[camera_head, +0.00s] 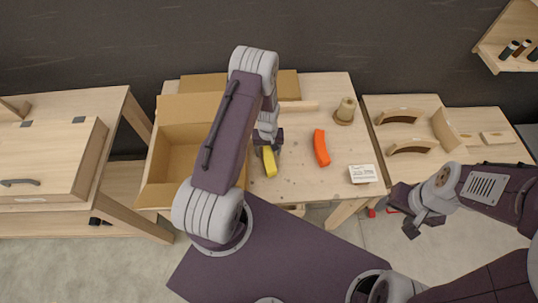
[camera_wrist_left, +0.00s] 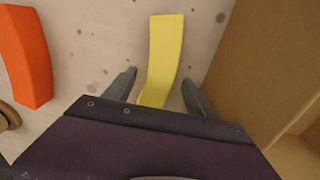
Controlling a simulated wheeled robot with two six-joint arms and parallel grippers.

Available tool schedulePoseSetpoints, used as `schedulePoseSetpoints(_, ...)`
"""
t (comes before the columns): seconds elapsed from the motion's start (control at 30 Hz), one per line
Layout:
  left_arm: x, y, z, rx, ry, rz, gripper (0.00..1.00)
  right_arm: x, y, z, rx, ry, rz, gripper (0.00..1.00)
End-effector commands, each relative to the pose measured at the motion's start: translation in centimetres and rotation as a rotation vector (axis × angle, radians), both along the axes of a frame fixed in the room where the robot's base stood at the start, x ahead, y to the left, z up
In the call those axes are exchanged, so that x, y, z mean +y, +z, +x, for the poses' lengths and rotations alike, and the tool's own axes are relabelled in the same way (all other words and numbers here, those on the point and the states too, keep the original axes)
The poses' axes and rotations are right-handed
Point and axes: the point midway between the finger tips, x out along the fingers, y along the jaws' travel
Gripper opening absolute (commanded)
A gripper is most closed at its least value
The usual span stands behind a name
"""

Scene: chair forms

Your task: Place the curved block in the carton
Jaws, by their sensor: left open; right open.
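A yellow, slightly curved block (camera_head: 270,163) lies on the table beside the carton. It also shows in the left wrist view (camera_wrist_left: 163,50), its near end between my left fingers. My left gripper (camera_wrist_left: 158,95) is open around that end, with a gap on both sides. An orange, slightly curved block (camera_head: 321,147) lies to the right, also in the left wrist view (camera_wrist_left: 26,55). The open cardboard carton (camera_head: 157,195) stands at the table's left, partly hidden by my left arm. My right gripper (camera_head: 414,224) is open and empty, off the table's front right.
A wooden spool-like piece (camera_head: 345,110) stands at the back right of the table (camera_head: 300,187). A white label card (camera_head: 362,174) is near the front right. Curved wooden parts (camera_head: 411,147) lie on the right table. A wooden cabinet (camera_head: 50,160) is at the left.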

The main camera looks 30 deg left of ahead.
Motion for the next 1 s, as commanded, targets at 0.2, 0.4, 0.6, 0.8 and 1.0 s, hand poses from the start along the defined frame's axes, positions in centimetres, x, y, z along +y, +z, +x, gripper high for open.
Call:
schedulePoseSetpoints(0.2,-0.1,-2.9,-0.2,0.001,0.000,-0.001,0.65,0.0,1.1,0.0,0.000,0.000,0.000,0.63)
schedulePoseSetpoints(0.4,-0.1,-3.2,-0.1,-0.001,0.000,0.000,0.65,0.0,1.0,0.0,0.000,0.000,0.000,0.63)
schedulePoseSetpoints(0.6,-0.1,-3.2,-0.1,-0.001,0.000,0.001,0.17,0.0,1.0,0.0,0.000,0.000,0.000,0.63)
schedulePoseSetpoints(0.8,-0.1,-3.1,-0.1,-0.001,0.000,0.001,0.00,0.0,1.0,0.0,0.000,0.000,0.000,0.63)
schedulePoseSetpoints(1.0,-0.1,-2.8,-0.1,-0.002,0.000,0.000,0.00,0.0,0.8,0.0,0.000,0.000,0.000,0.63)
